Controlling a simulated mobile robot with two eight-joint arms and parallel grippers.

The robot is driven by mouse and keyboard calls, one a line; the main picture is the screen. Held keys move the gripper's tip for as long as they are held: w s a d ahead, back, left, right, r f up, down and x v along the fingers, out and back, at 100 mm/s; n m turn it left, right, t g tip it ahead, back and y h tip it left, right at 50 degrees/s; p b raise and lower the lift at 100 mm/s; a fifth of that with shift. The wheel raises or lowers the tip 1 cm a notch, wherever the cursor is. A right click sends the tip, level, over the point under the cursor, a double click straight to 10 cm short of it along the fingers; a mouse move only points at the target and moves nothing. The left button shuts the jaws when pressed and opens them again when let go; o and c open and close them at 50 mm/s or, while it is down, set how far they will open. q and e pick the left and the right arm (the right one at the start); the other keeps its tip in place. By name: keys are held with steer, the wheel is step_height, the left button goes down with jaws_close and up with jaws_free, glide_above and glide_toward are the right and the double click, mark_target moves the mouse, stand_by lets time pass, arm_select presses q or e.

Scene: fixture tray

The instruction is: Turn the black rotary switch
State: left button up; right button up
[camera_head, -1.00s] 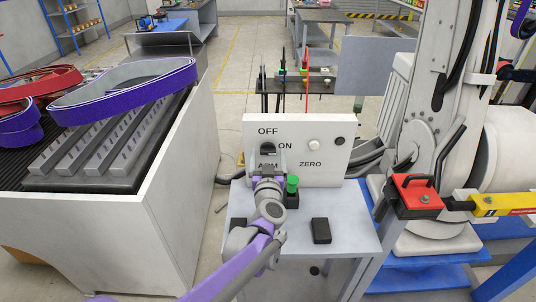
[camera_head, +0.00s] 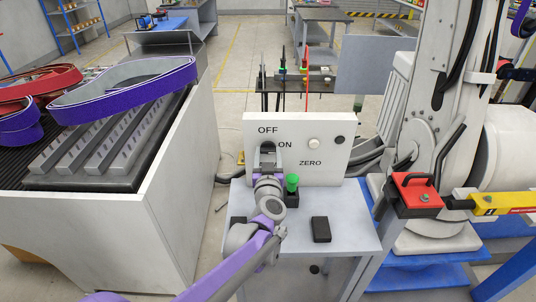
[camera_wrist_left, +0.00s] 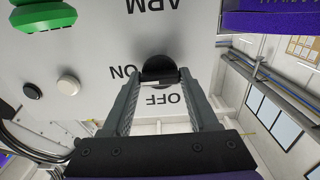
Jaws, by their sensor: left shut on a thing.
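The black rotary switch (camera_wrist_left: 159,69) is on the white panel (camera_head: 326,176), among the labels OFF, ON and ARM. In the left wrist view the picture is upside down, and the switch sits between the two grey fingertips of my left gripper (camera_wrist_left: 160,80). The fingers are shut on it from both sides. In the head view my left gripper (camera_head: 267,154) reaches up to the panel and hides most of the switch and the ARM label. My right gripper is not in view.
A green button (camera_head: 292,182) on a black box stands close to the right of my left wrist. A white button (camera_head: 314,143) is on the panel, near ZERO. A black block (camera_head: 321,230) lies on the grey stand (camera_head: 345,205).

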arm_select(q)
steer(key=shift+n, duration=0.3)
steer(key=n+b, duration=0.1)
steer(key=n, duration=0.7)
steer(key=shift+b, duration=0.35)
steer(key=n, duration=0.4)
steer(key=shift+n, duration=0.3)
steer(key=n, duration=0.4)
steer(key=shift+n, duration=0.3)
steer(key=o, duration=1.4)
